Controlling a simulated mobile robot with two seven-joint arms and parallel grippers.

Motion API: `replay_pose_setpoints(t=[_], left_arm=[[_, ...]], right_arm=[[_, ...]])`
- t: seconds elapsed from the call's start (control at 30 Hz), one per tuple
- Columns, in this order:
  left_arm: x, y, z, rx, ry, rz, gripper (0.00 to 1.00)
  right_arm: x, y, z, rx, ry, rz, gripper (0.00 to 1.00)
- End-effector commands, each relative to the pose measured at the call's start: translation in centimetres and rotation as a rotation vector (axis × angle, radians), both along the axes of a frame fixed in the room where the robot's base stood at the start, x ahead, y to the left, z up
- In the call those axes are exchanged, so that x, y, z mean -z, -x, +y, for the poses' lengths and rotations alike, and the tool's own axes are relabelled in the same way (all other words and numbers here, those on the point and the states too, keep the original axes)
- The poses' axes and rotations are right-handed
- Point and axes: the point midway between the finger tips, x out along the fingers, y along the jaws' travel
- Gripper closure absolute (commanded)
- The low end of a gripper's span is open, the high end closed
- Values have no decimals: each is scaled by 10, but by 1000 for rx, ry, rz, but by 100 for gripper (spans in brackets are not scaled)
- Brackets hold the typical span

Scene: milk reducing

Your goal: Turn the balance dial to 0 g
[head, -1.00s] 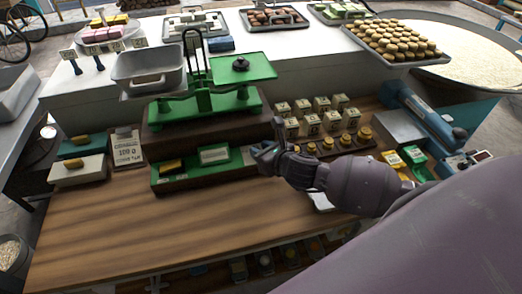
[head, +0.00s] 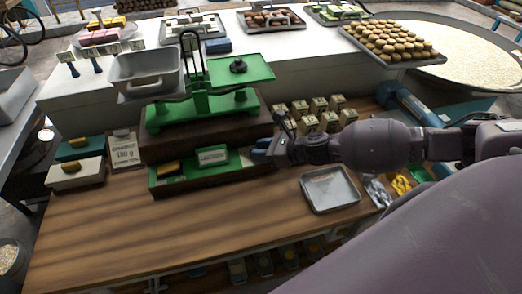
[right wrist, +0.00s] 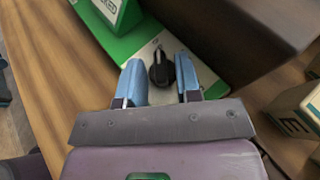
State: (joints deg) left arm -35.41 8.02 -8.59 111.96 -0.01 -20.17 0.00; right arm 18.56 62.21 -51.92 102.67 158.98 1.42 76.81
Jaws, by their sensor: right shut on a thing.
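The balance dial is a small black knob (right wrist: 161,72) on a pale plate at the end of the green tray, seen in the right wrist view. My right gripper (right wrist: 160,82) has its two blue fingers on either side of the knob and is shut on it. The marks on the plate are too small to read. In the head view my right gripper (head: 266,151) is at the right end of the green tray (head: 222,174) and hides the dial. The green balance (head: 205,105) stands behind, with a grey pan (head: 146,72) at left and a green plate (head: 241,68) at right. My left gripper is not in view.
Several small boxes (head: 308,123) stand just behind my right gripper. An empty silver tray (head: 330,189) lies on the wood in front of my right arm. A card (head: 125,152) and soap-like blocks stand at left. The front of the wooden table (head: 150,225) is clear.

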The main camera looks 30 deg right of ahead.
Motion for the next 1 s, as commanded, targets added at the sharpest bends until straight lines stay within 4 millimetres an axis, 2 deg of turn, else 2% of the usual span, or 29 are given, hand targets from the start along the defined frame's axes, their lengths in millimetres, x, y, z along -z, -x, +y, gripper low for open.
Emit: replay_pose_setpoints(t=[0.3,0.77,0.8,0.83,1.0], left_arm=[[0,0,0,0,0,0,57],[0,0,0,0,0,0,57],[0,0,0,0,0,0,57],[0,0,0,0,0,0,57],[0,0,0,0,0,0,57]], right_arm=[[2,0,-1,-96,1,3,92],[3,1,-1,-110,0,4,92],[3,0,0,-110,0,4,66],[3,0,0,-110,0,4,62],[2,0,-1,-109,-1,2,62]])
